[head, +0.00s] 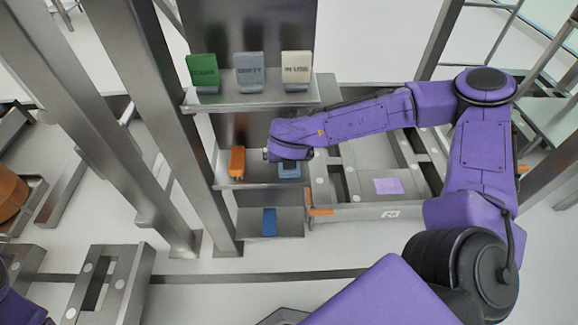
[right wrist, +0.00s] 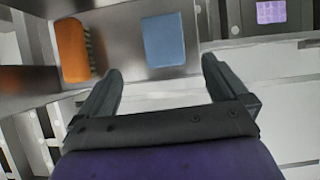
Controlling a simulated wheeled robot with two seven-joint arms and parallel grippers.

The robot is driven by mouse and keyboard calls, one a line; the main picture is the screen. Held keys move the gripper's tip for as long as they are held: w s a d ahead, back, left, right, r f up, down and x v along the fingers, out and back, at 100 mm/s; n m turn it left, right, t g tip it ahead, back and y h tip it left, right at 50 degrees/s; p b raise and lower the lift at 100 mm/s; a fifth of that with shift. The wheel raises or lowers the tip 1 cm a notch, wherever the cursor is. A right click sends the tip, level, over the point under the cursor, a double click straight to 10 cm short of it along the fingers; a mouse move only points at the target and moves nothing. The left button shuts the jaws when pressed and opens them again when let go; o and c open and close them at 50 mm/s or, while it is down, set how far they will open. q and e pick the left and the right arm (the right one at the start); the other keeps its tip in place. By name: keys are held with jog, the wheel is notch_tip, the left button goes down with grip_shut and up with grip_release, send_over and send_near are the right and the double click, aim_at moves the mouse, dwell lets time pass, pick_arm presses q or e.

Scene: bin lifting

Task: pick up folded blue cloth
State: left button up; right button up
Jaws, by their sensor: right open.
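The folded blue cloth (right wrist: 164,40) is a light blue rectangle lying on a metal shelf, beside an orange brush (right wrist: 72,50). In the head view the cloth (head: 289,172) shows only in part on the middle shelf, with my right arm's end covering the rest. My right gripper (right wrist: 160,72) is open and empty. In the right wrist view the cloth lies just beyond and between its two fingertips, with no finger visibly touching it. In the head view the right gripper's fingers are mostly hidden by the wrist. My left gripper is out of view.
The upper shelf (head: 250,103) holds green, grey and cream label signs. The orange brush (head: 237,162) stands left of the cloth. A darker blue item (head: 269,222) sits on the lower shelf. Metal posts (head: 150,110) rise at left; a metal frame (head: 365,212) stands right of the shelves.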

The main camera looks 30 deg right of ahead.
jog(key=shift+m, duration=0.3)
jog(key=b+x, duration=0.1)
jog(key=x, duration=0.3)
jog(key=b+x, duration=0.1)
jog(key=x, duration=0.4)
jog(key=shift+d+f, duration=0.2)
jog(key=shift+d, duration=0.1)
jog(key=shift+w+d+f, duration=0.15)
jog(key=shift+w+f, duration=0.05)
jog(key=shift+f, duration=0.1)
jog(key=c, duration=1.1)
